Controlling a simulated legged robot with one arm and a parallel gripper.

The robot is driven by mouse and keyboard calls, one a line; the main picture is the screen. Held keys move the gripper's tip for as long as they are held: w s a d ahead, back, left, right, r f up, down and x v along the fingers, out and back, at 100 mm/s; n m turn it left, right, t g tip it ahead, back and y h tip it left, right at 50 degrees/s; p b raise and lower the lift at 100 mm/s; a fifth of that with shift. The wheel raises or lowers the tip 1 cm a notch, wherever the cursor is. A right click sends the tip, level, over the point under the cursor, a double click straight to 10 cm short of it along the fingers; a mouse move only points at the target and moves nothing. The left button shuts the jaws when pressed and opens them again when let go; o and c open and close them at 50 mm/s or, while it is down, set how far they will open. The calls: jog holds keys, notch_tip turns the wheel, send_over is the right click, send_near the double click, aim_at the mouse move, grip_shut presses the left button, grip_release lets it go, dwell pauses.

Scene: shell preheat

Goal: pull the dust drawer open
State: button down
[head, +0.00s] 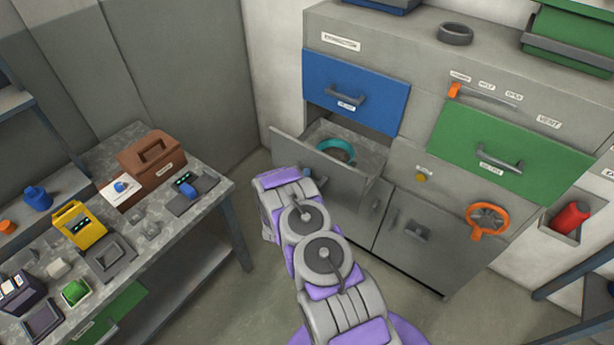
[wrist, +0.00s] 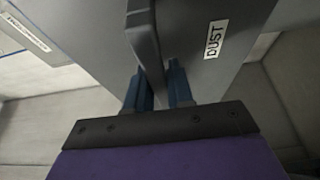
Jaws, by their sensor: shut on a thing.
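The dust drawer (head: 340,181) is a grey drawer below the blue one in the head view, and it is pulled out from the cabinet. A teal ring (head: 351,147) lies inside it. In the wrist view the drawer front (wrist: 205,30) carries a DUST label (wrist: 215,39). My gripper (wrist: 160,82) is shut on the dark drawer handle (wrist: 144,35), with one blue finger on each side. In the head view my arm covers the lower left of the drawer front and my gripper is mostly hidden.
The grey cabinet (head: 425,155) also has a blue drawer (head: 375,90), a green drawer (head: 530,150), an orange wheel (head: 487,221) and lower doors. A cluttered workbench (head: 215,195) stands at left. Bare floor lies between bench and cabinet.

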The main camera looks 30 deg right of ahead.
jog(key=c, duration=1.4)
grip_release()
jog(key=shift+f, duration=0.2)
jog(key=o, duration=0.3)
jog(key=shift+w+d, duration=0.1)
jog(key=shift+d, duration=0.2)
jog(key=shift+s+a, duration=0.2)
jog(key=shift+a, duration=0.15)
jog(key=p+v, duration=0.1)
jog(key=v, duration=1.5)
jog(key=shift+s+a+p, duration=0.2)
jog(key=shift+s+p, duration=0.1)
jog(key=shift+p, duration=0.1)
jog(key=shift+w, duration=0.1)
